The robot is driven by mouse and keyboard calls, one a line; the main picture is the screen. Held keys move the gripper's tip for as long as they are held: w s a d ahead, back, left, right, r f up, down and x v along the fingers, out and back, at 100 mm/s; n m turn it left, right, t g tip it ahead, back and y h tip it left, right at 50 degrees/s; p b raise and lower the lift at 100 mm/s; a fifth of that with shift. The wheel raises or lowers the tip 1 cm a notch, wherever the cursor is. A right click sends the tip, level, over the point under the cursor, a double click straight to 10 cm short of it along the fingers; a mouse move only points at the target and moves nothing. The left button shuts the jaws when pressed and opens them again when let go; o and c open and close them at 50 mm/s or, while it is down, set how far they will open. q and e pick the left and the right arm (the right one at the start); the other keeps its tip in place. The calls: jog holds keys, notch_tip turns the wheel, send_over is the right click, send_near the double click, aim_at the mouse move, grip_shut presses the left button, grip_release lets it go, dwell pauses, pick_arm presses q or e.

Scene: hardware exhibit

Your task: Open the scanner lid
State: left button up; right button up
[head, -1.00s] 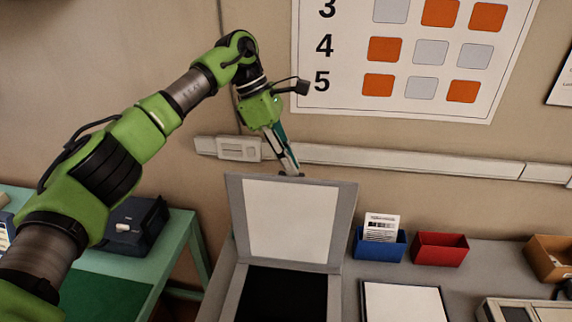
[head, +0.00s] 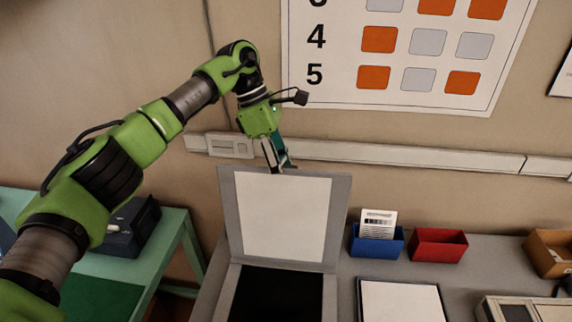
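The scanner lid (head: 284,216) stands raised, close to upright, with its white inner face toward me. Below it the scanner's dark bed (head: 276,295) is uncovered inside a grey frame. My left gripper (head: 279,168) points down at the lid's top edge, with its tips at or just behind that edge. The two fingers look spread a little apart with nothing seen between them; I cannot tell whether they touch the lid. My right gripper is not in view.
A blue bin (head: 377,245) with a printed card and a red bin (head: 437,246) stand right of the lid. A white-faced pad (head: 401,301) lies in front of them. A cardboard box (head: 549,255) is at far right. A green table (head: 165,248) with a dark case (head: 128,228) is at left.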

pick_arm(q)
jog(key=shift+s+a+r, duration=0.2)
jog(key=shift+s+a, duration=0.05)
jog(key=shift+a, duration=0.25)
jog(key=v, duration=1.1)
jog(key=shift+w+r, duration=0.2)
jog(key=shift+w, duration=0.15)
